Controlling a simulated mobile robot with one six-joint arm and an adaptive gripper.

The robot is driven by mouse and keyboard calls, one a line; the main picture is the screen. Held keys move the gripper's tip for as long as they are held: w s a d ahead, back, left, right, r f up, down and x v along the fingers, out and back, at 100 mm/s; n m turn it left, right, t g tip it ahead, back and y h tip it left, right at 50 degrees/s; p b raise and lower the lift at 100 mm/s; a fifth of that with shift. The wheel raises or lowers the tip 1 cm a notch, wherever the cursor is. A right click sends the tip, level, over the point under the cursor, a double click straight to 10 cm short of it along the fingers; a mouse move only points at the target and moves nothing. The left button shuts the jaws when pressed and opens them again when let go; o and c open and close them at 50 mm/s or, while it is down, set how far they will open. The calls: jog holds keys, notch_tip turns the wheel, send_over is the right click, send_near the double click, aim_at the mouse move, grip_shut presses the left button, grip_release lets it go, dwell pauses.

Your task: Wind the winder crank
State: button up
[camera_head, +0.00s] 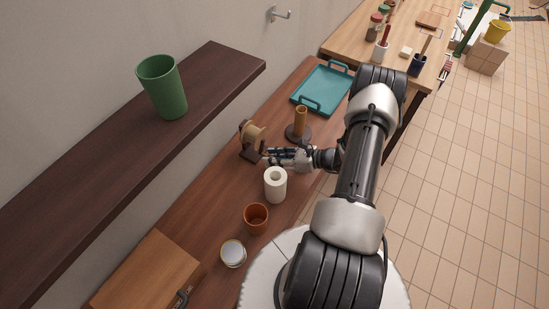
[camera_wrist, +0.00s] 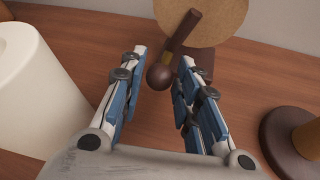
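The winder (camera_head: 252,137) stands on the brown counter near the wall, with a tan round drum and a dark base. In the wrist view its tan disc (camera_wrist: 222,18) is at the top. The crank (camera_wrist: 181,32) is a dark bar that slants down to a round dark knob (camera_wrist: 160,76). My gripper (camera_wrist: 160,62) is open, with its two blue-padded fingers on either side of the knob. No contact with the knob is visible. In the head view my gripper (camera_head: 272,156) points left at the winder, and its fingertips partly hide the winder's base.
A white roll (camera_head: 275,186) stands close beside my gripper. A dark-based brass post (camera_head: 300,122) is on its other side. An orange cup (camera_head: 256,218), a round tin (camera_head: 232,253) and a teal tray (camera_head: 322,90) are also on the counter. A shelf with a green cup (camera_head: 163,88) overhangs at left.

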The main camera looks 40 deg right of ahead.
grip_shut()
jog(key=shift+d, duration=0.1)
dwell(0.5)
jog(key=shift+w+d+f+n+h+b, duration=0.2)
jog(key=shift+d+n+h+b, duration=0.35)
jog(key=shift+n+h, duration=0.35)
jog(key=shift+w+d+n+h+b, duration=0.2)
jog(key=shift+d+n+h+b, duration=0.35)
jog(key=shift+n+b, duration=0.35)
jog(key=n+h+b, duration=0.1)
jog(key=b, duration=0.1)
jog(key=d+n+t+h+b, duration=0.1)
jog(key=b, duration=0.1)
jog(key=shift+w+d+r+n+h, duration=0.15)
jog(key=shift+w+d+n+h, duration=0.1)
jog(key=shift+n, duration=0.05)
jog(key=shift+w+d+r+n+t+h+b, duration=0.15)
jog(key=shift+d+r+n+t+h+b, duration=0.45)
jog(key=shift+b, duration=0.75)
jog(key=shift+a+f, duration=0.1)
jog(key=shift+a, duration=0.1)
